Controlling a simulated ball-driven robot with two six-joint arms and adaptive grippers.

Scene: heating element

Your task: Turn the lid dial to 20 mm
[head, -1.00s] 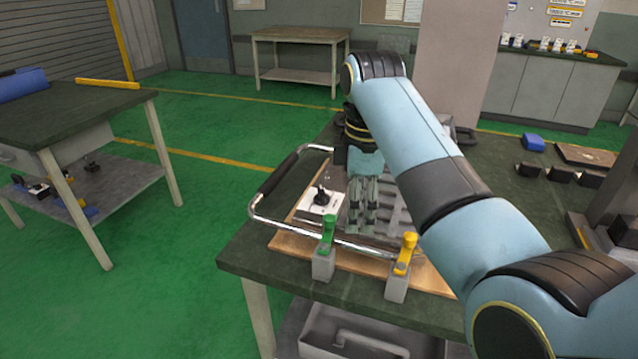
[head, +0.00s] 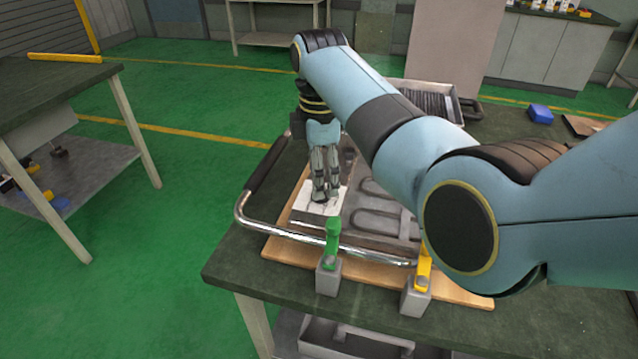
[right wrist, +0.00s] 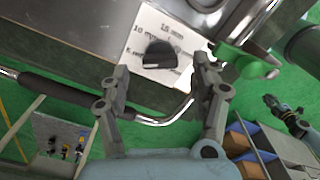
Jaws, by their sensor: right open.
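The lid dial (right wrist: 160,54) is a black knob on a white plate (right wrist: 181,23) in the right wrist view. The plate has printed mm marks, with 15 mm and 10 mm legible; I cannot tell which mark the knob points to. My right gripper (right wrist: 160,66) is open, with one finger on each side of the knob's near side, and nothing is between the fingertips. In the head view my right gripper (head: 326,198) is over the white plate (head: 305,199) and hides the dial.
A chrome handle bar (head: 245,221) with a dark grip curves around the plate. A green clamp (head: 332,240) and a yellow clamp (head: 423,270) stand at the front of the wooden board (head: 290,250). Dark heating loops (head: 375,215) lie right of the plate.

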